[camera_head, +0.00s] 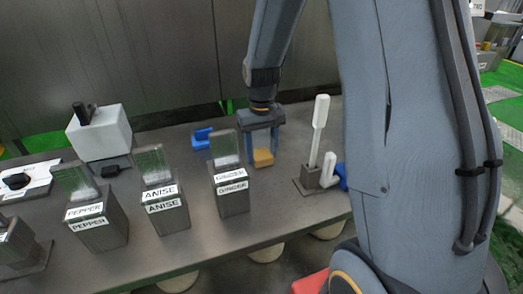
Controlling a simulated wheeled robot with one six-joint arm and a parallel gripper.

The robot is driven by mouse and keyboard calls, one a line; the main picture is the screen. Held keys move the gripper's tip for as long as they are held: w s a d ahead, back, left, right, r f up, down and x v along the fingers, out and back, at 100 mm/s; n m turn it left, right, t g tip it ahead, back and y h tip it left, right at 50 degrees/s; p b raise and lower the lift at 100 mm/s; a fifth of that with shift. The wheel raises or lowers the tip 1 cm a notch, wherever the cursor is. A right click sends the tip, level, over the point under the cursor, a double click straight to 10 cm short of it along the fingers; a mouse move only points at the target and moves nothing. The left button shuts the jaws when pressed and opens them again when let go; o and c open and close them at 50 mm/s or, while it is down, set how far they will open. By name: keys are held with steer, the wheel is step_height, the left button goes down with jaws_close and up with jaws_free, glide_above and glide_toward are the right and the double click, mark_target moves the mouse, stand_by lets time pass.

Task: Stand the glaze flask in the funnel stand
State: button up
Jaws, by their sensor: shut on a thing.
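I cannot make out a clear flask shape, nor tell whether this thing is the glaze flask.
Grey bins with raised clear lids, labelled PEPPER (100,228), ANISE (168,214) and GINGER (233,199), line the front of the steel table (200,245). A blue object (201,139) lies behind them. A white box (99,137) stands back left. My arm hides the right side.

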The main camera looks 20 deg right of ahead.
steer(key=o, duration=1.1)
steer(key=shift+f, duration=0.1)
